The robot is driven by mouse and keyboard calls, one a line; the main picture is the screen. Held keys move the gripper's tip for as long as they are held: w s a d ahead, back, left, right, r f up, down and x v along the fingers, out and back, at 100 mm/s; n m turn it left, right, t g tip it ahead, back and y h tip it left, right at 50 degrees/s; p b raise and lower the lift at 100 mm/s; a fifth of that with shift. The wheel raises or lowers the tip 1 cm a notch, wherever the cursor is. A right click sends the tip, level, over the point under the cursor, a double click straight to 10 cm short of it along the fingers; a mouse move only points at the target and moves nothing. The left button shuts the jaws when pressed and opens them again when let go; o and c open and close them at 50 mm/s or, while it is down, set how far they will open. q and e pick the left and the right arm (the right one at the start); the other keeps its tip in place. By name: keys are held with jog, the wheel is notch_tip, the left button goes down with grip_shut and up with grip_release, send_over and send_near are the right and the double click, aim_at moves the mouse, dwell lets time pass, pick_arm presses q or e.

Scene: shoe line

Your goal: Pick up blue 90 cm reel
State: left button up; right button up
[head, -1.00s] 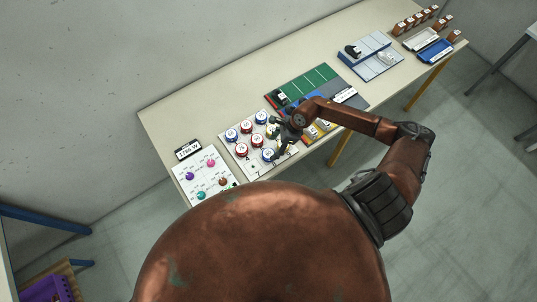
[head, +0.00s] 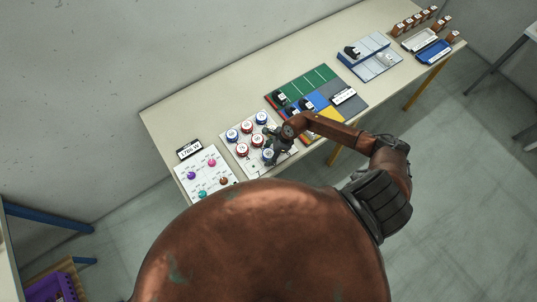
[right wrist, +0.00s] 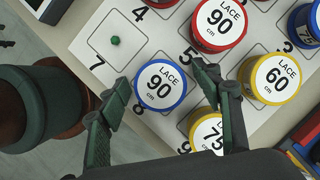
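The blue 90 cm reel (right wrist: 160,86) has a white "LACE 90 cm" top and stands on the white numbered board (right wrist: 88,28). In the head view the blue reel (head: 267,154) is at the board's near edge. My right gripper (right wrist: 158,80) is open, with one finger on each side of the blue reel as seen from the wrist. I cannot tell whether the fingers touch it or how far above it they are. The right gripper also shows in the head view (head: 271,151), partly over the reels. My left gripper is not in view.
A red 90 cm reel (right wrist: 220,22), a yellow 60 cm reel (right wrist: 272,80) and a yellow 75 cm reel (right wrist: 207,130) stand close by. The cell beside the blue reel holds only a green peg (right wrist: 115,40). A card with coloured knobs (head: 207,174) lies left of the board.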

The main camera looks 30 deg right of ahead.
jog(key=c, duration=1.1)
jog(key=shift+r, duration=0.15)
